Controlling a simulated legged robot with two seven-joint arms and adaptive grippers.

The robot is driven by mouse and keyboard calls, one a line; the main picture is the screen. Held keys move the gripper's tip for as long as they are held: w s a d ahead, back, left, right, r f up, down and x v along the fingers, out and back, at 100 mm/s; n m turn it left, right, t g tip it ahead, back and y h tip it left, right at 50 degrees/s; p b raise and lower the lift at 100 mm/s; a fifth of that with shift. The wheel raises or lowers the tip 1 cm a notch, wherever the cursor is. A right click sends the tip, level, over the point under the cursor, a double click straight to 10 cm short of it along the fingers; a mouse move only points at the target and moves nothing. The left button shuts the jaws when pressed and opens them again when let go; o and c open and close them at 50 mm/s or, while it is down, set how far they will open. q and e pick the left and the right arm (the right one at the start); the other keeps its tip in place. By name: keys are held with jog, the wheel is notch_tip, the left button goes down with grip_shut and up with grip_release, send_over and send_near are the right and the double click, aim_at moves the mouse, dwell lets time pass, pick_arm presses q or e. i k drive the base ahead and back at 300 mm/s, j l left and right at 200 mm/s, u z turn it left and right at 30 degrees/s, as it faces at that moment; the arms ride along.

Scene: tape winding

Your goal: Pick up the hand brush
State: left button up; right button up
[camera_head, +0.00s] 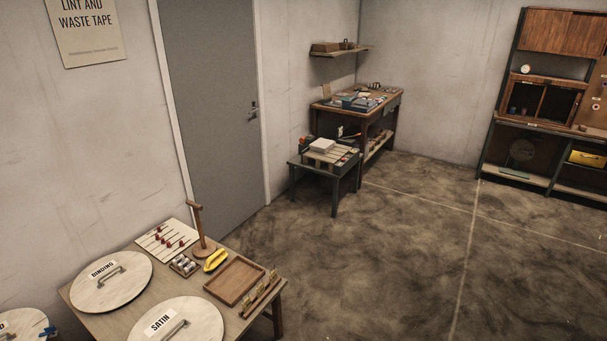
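I cannot make out a hand brush for certain. A yellow curved object (215,260) lies on the near wooden table (207,317), between a small rack and a wooden tray; it is too small to tell what it is. Small items on the far desk (357,103) and the low dark table (325,159) are also too small to tell apart. Neither of my grippers is in view.
The near table bears round lids labelled BINDING (111,289) and SATIN (190,318), a wooden tray (234,281) and an upright wooden stand (199,229). A grey door (212,95) is behind. A wooden cabinet (547,34) stands far right. The floor (400,250) is clear.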

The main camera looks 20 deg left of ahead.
aim_at(218, 258)
jog(key=i, duration=2.25)
jog(key=i+l+u, duration=0.1)
jog(key=i+u, duration=0.15)
jog(key=i, duration=0.25)
jog(key=i+l+u, duration=0.25)
jog(key=i, duration=0.25)
jog(key=i+l+u, duration=0.15)
jog(key=i+u, duration=0.15)
jog(key=i, duration=0.2)
